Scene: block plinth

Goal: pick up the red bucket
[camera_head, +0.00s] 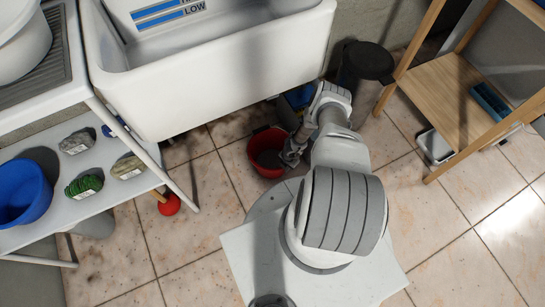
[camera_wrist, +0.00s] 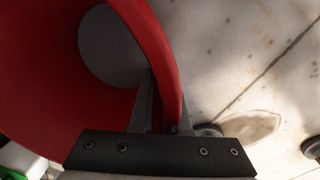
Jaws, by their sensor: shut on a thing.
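The red bucket (camera_head: 257,146) stands on the tiled floor below the front of the white sink, at the middle of the head view. In the wrist view the bucket (camera_wrist: 45,65) fills the left side, with a grey round shape (camera_wrist: 112,47) inside it. My gripper (camera_head: 290,152) is at the bucket's right edge. In the wrist view its fingers (camera_wrist: 165,105) are shut on the rim, one inside the wall and one outside. Whether the bucket's base touches the floor cannot be told.
The white sink (camera_head: 215,85) overhangs behind the bucket. A dark bin (camera_head: 365,65) and wooden shelf (camera_head: 450,95) stand at right. Floor tiles at front left are clear.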

